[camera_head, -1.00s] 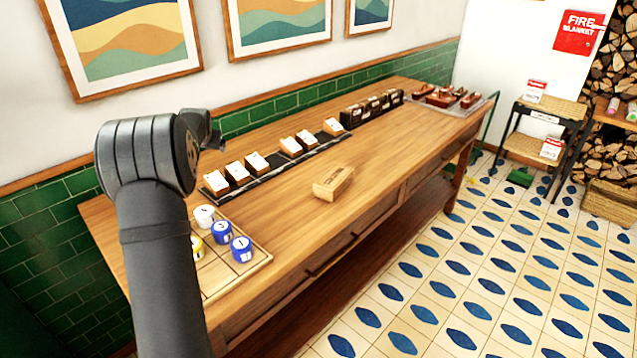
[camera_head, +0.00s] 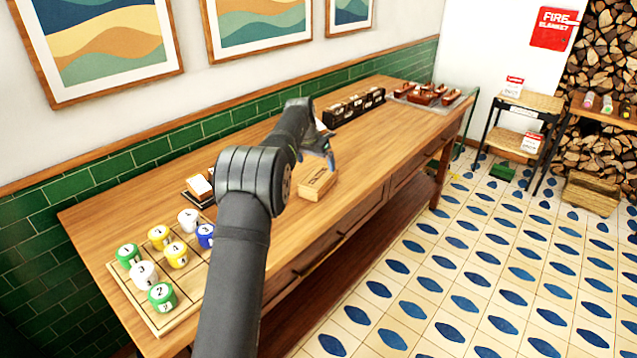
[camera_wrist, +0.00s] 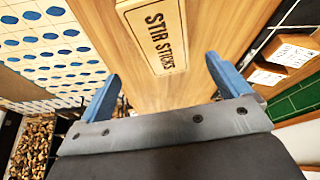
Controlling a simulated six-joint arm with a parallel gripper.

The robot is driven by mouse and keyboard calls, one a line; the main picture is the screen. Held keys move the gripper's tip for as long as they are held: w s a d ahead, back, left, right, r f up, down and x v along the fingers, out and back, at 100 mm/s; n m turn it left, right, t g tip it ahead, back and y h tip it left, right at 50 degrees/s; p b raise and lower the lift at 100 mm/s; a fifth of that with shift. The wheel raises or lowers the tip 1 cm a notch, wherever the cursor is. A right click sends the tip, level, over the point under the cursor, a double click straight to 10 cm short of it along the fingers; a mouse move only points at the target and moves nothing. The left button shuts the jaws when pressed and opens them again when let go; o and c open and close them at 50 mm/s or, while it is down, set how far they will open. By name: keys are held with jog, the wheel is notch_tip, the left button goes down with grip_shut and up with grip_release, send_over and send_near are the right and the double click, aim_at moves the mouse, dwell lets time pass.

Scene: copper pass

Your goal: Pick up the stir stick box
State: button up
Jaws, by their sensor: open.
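The stir stick box (camera_head: 318,184) is a light wooden block lying on the long wooden table, near its front edge. In the wrist view the box (camera_wrist: 157,38) shows the words "STIR STICKS" at the top of the picture, partly cut off by the edge. My gripper (camera_head: 330,155) is above the table, just above and beyond the box in the head view. Its two blue fingers stand wide apart in the wrist view (camera_wrist: 160,78), with nothing between them. The box lies beyond the fingertips, apart from them.
A wooden tray (camera_head: 150,316) with numbered green, white, yellow and blue cups is at the near left. A dark holder with cards (camera_head: 353,107) stands along the back. A tray of brown items (camera_head: 425,95) is at the far end. Bare tabletop (camera_head: 375,150) lies right of the box.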

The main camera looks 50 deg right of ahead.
aim_at(318, 176)
jog(key=x, duration=0.4)
jog(key=shift+d+f, duration=0.1)
jog(key=shift+f, duration=0.1)
jog(key=shift+a+x, duration=0.15)
jog(key=shift+x, duration=1.15)
jog(key=shift+a+x, duration=0.1)
jog(key=shift+x, duration=1.2)
jog(key=shift+w, duration=0.15)
jog(key=c, duration=1.1)
jog(key=shift+c, duration=0.2)
